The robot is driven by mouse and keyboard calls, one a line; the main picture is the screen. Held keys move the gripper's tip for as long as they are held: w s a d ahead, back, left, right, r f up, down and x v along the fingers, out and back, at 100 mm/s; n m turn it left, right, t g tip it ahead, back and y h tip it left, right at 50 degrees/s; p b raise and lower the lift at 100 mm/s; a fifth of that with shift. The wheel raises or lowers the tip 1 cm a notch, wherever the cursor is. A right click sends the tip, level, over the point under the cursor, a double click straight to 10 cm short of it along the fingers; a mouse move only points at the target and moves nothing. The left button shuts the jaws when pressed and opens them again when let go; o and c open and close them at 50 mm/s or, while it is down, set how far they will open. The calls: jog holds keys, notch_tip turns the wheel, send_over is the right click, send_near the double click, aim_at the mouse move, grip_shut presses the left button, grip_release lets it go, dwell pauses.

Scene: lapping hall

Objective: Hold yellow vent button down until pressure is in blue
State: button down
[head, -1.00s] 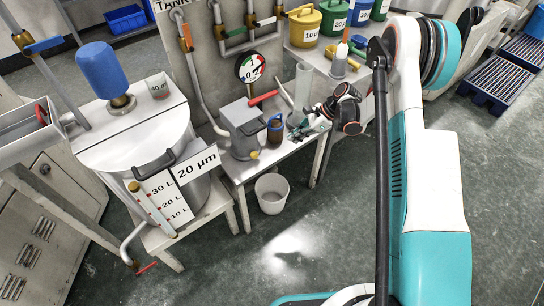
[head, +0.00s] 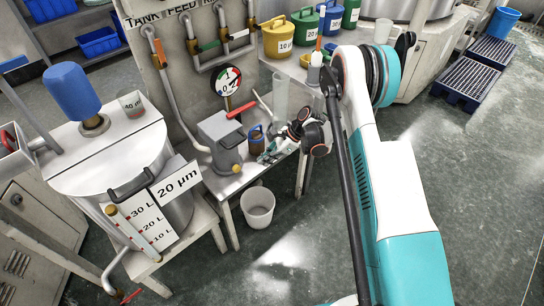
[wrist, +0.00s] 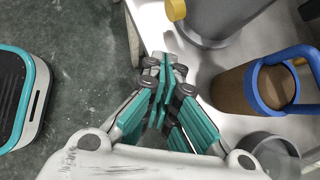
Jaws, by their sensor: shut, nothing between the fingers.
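The yellow vent button (head: 237,168) sits low on the front of a grey box (head: 217,130) with a red lever, on the small table. In the wrist view the yellow button (wrist: 176,9) shows at the top edge, beyond my fingertips. My gripper (head: 265,155) is shut and empty, right of the button and apart from it. Its teal fingers (wrist: 168,68) point toward the grey box in the wrist view. The round pressure gauge (head: 229,80) stands behind the box, with coloured sectors. Its needle is too small to read surely.
A brown mug with a blue handle (head: 256,136) stands close beside my gripper, right of the box; it also shows in the wrist view (wrist: 240,90). A clear cylinder (head: 281,98) stands behind. A white bucket (head: 258,207) is on the floor, and a large tank (head: 82,165) is left.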

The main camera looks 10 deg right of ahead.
aim_at(237, 169)
jog(key=a+f, duration=0.1)
jog(key=a+f+b, duration=0.1)
jog(key=a, duration=0.1)
jog(key=a+f+b, duration=0.1)
jog(key=shift+a, duration=0.95)
jog(key=shift+a, duration=0.1)
jog(key=shift+w+a, duration=0.55)
jog(key=shift+a, duration=0.1)
jog(key=shift+s+a, duration=0.1)
jog(key=shift+a, duration=0.1)
dwell(0.7)
